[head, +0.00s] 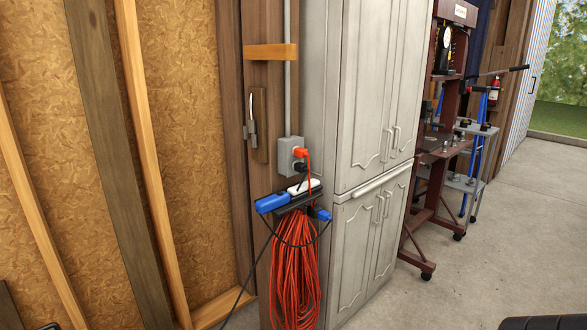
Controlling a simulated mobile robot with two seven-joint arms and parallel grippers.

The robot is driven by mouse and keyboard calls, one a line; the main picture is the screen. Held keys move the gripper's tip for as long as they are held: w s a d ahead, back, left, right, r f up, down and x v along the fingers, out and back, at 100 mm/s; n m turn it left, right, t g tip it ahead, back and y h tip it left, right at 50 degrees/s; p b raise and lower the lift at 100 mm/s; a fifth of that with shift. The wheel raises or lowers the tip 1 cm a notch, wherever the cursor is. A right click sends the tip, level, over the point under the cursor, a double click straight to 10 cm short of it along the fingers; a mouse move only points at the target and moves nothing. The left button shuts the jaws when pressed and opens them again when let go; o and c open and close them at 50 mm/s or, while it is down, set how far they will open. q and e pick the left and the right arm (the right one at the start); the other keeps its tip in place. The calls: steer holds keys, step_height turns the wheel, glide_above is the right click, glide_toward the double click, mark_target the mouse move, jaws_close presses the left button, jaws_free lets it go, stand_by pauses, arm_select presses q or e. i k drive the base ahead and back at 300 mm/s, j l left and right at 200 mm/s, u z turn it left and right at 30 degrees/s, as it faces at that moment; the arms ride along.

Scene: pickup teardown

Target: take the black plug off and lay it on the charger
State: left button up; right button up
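The black plug (300,167) sits in the grey outlet box (287,156) on the wooden post, just below an orange plug (301,152). A blue device (272,203), which looks like the charger, lies below the box on a small dark support at the post. A white piece (304,187) lies beside it; I cannot tell whether it is part of the charger. A black cable runs from this area down to the lower left. Neither of my grippers is in view.
A coiled orange cord (295,270) hangs below the charger. A pale cabinet (352,120) stands close on the right of the post. The concrete floor (440,295) is open in front.

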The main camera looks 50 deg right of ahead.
mark_target(300, 167)
steer(key=z, duration=1.55)
steer(key=i+l, duration=0.45)
steer(key=i+l+z, duration=0.15)
steer(key=i+l, duration=0.7)
steer(key=i, duration=0.25)
steer(key=l+z, duration=0.05)
